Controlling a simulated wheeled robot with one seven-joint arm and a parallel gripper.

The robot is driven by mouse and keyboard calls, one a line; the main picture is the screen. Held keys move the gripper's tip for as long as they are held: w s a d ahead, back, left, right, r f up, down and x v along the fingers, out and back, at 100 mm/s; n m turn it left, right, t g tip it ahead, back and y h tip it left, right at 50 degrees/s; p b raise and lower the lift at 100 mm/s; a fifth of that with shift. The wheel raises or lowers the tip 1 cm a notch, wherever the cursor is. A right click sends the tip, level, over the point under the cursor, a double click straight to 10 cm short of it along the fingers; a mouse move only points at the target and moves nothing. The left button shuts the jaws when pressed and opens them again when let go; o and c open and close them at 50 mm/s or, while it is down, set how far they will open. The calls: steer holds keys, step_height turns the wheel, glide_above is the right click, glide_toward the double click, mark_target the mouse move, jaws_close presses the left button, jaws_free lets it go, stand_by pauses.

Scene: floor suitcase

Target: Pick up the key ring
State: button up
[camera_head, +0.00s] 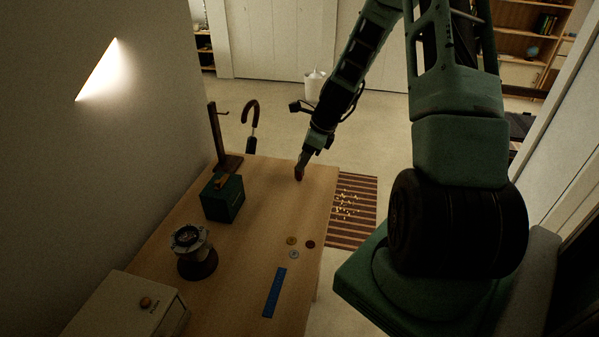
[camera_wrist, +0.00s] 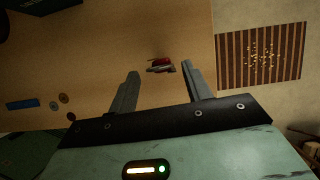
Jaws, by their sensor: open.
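The key ring (camera_wrist: 160,66) is a small item with a red part and greyish metal pieces, lying on the wooden table near its edge. In the wrist view it lies just beyond the fingertips, between their lines. In the head view a small red bit (camera_head: 299,174) shows right at the gripper tip; the rest is hidden there. My gripper (camera_wrist: 162,72) is open and empty, its two grey fingers spread to either side. In the head view my gripper (camera_head: 301,168) is low over the table's far right part. I cannot tell its exact height.
The wooden table (camera_head: 235,285) also bears a green box (camera_head: 223,203), a dark stand (camera_head: 222,140), a round device (camera_head: 192,248), a white box (camera_head: 125,305), a blue strip (camera_head: 274,293) and several small discs (camera_head: 293,254). A striped mat (camera_head: 352,225) lies on the floor. The table's middle is clear.

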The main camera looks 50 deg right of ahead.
steer(key=shift+d+p+x, duration=0.15)
steer(key=shift+x, duration=1.1)
steer(key=shift+d+p+x, duration=0.1)
steer(key=shift+p+x, duration=0.05)
steer(key=shift+x, duration=1.1)
steer(key=c, duration=1)
